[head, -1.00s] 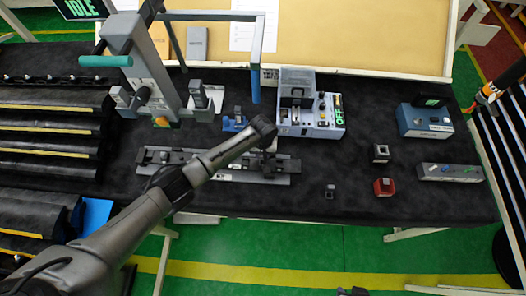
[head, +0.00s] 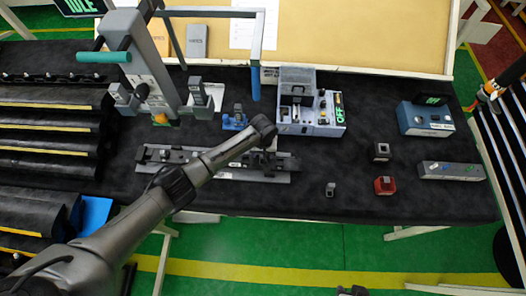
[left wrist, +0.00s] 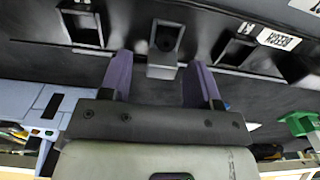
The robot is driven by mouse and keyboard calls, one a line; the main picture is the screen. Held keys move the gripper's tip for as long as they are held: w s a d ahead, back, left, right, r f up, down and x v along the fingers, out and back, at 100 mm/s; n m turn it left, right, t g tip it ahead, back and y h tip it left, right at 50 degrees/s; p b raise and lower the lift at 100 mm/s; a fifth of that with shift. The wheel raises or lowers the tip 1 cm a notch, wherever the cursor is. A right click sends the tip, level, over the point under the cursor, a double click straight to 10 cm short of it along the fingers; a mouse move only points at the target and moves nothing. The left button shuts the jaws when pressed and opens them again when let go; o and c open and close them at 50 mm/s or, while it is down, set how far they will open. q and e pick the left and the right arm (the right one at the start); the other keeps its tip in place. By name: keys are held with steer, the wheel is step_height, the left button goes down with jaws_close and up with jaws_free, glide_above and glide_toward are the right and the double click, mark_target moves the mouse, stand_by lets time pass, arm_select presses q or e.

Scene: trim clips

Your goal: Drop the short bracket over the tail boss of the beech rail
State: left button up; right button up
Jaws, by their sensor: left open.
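The beech rail (head: 240,178) lies left to right on the dark bench, partly behind my left arm. Its upside-down BEECH label (left wrist: 281,39) shows in the left wrist view. My left gripper (left wrist: 160,92) is open, with its two purple fingers apart. A grey bracket-like piece (left wrist: 163,72) with a dark opening stands between and just beyond the fingertips. I cannot tell whether it is the short bracket, or whether it touches them. Similar square pieces stand to its left (left wrist: 83,27) and right (left wrist: 235,48). In the head view my left arm hides the fingers.
A blue-grey device box (head: 310,118) stands behind the rail's right end, near a tall frame (head: 257,60). A blue part (head: 235,120) sits behind the rail. A dark square part (head: 381,152), a small grey part (head: 330,189) and a red part (head: 385,186) lie on the clearer right side.

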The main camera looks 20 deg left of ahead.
arm_select(q)
steer(key=shift+r, duration=0.15)
step_height(320, 180, up, 12)
steer(key=shift+p, duration=0.45)
stand_by(0.4)
